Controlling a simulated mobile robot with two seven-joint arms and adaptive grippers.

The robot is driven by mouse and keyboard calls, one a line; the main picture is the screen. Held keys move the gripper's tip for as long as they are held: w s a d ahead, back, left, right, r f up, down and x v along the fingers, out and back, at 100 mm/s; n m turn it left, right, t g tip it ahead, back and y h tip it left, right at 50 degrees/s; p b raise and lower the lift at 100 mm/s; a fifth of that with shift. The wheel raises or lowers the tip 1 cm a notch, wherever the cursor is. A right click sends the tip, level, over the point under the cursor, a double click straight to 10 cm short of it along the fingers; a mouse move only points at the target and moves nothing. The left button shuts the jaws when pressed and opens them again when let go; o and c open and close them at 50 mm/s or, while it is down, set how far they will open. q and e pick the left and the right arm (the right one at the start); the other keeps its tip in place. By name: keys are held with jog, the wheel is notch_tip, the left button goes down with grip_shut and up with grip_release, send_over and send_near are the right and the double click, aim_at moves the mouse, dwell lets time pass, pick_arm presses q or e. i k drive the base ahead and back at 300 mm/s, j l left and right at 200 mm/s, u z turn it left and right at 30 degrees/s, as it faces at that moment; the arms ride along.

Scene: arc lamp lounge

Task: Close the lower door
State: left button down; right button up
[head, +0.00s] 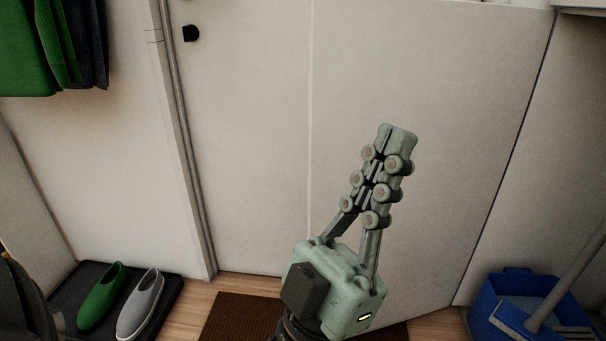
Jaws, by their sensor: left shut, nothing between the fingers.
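A large off-white door panel (460,120) fills the right middle of the head view. My right gripper is out of view.
A brown mat (235,318) lies on the wooden floor below the panels. Green and grey shoes (142,300) stand on a dark tray (65,295) at the lower left. A blue bucket (500,318) with a pole is at the lower right. Clothes (25,55) hang at the upper left.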

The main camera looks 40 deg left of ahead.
aim_at(460, 77)
jog(key=k+j, duration=0.1)
jog(key=j, duration=0.4)
jog(key=k+j+z, duration=0.15)
jog(key=j, duration=0.35)
jog(key=i+j, duration=0.2)
jog(key=j, duration=0.2)
